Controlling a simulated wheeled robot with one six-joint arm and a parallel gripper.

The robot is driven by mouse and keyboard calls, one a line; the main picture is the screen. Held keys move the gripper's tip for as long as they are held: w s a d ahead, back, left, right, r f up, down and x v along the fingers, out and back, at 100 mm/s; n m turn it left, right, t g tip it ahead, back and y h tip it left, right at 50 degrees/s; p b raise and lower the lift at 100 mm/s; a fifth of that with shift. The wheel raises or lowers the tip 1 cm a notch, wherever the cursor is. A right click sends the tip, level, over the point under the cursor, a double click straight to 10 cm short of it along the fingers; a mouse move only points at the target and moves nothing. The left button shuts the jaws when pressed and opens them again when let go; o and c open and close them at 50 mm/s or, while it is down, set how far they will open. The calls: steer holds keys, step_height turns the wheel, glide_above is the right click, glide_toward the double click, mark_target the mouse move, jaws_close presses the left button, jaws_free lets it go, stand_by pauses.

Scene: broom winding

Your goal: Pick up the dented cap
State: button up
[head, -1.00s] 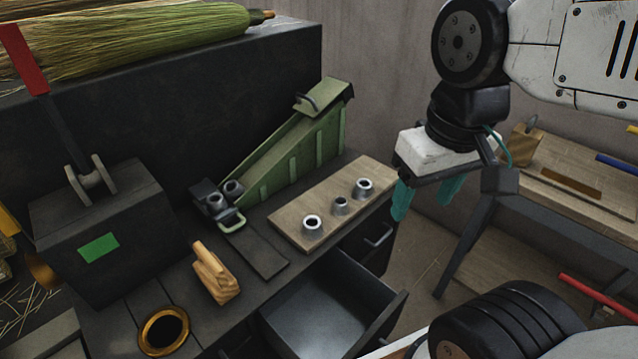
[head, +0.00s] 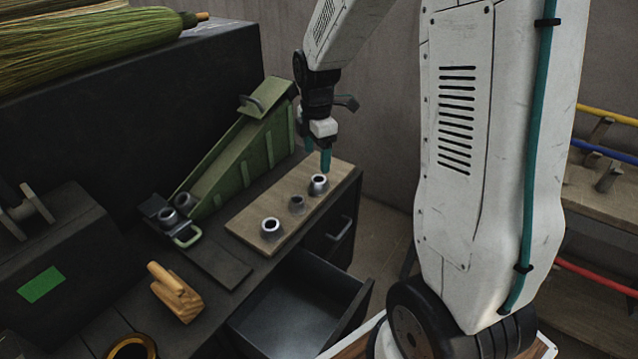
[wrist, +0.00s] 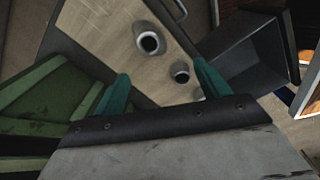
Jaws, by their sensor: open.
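Three metal caps stand in a row on a wooden board (head: 242,226): a wide pale near-left cap (head: 270,228), a smaller, darker middle cap (head: 296,204) and a wide far-right cap (head: 319,184). I cannot make out a dent on any of them. My gripper (head: 317,158) is open and empty, pointing down just above the far-right cap. In the wrist view, my gripper (wrist: 161,72) has its teal fingers apart over the board, with one wide cap (wrist: 149,41) and a smaller cap (wrist: 181,72) beyond. The third cap is mostly hidden by the right finger.
An open drawer (head: 300,300) juts out below the board.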

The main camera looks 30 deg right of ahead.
mark_target(319, 179)
steer(key=shift+n, duration=0.7)
steer(key=f, duration=0.3)
steer(key=w+d+f, duration=0.1)
steer(key=f, duration=0.6)
steer(key=shift+w+d+f, duration=0.2)
steer(key=shift+w+d, duration=0.05)
steer(key=shift+d, duration=0.05)
steer(key=c, duration=1)
